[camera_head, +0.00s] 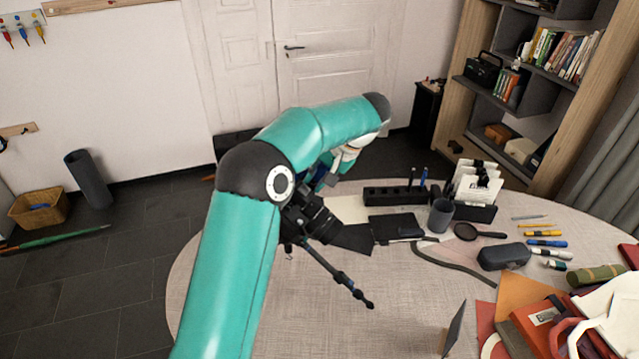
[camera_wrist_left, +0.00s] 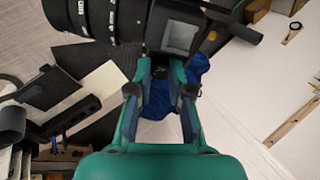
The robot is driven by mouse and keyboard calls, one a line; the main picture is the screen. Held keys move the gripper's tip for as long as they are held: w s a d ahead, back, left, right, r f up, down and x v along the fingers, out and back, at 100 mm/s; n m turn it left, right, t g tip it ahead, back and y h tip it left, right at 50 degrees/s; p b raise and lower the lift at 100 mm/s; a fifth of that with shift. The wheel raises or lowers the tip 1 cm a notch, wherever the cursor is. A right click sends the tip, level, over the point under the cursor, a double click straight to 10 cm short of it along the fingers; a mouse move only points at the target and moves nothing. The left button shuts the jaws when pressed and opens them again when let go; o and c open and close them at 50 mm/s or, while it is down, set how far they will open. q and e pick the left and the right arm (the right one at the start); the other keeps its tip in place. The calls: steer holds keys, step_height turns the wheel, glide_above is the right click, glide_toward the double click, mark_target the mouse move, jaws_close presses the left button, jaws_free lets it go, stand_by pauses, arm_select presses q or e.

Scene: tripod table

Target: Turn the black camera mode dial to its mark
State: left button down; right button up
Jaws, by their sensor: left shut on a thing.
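The black camera (camera_head: 318,222) sits on a black tripod (camera_head: 345,283) at the table, its lens pointing right in the head view. In the left wrist view the camera (camera_wrist_left: 188,38) fills the top, with its ribbed lens at upper left. My left gripper (camera_wrist_left: 161,69) reaches it, one finger on each side of the small black mode dial (camera_wrist_left: 160,71). The fingers are shut on the dial, which is mostly hidden between the tips. Its mark cannot be made out. In the head view my left arm hides most of this gripper. My right gripper is not in view.
The round table (camera_head: 400,300) has bare room in front of the tripod. A dark cup (camera_head: 441,215), a magnifying glass (camera_head: 478,232), a dark case (camera_head: 503,256), pens and books lie to the right. A long black organizer (camera_head: 393,196) stands behind the camera.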

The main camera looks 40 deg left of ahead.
arm_select(q)
steer(key=shift+n, duration=0.9)
steer(key=c, duration=1.1)
jaws_free()
steer(key=shift+r, duration=0.1)
steer(key=v, duration=1.1)
steer(key=shift+w+d+r, duration=0.15)
steer(key=shift+w+r, duration=0.05)
steer(key=shift+r, duration=0.1)
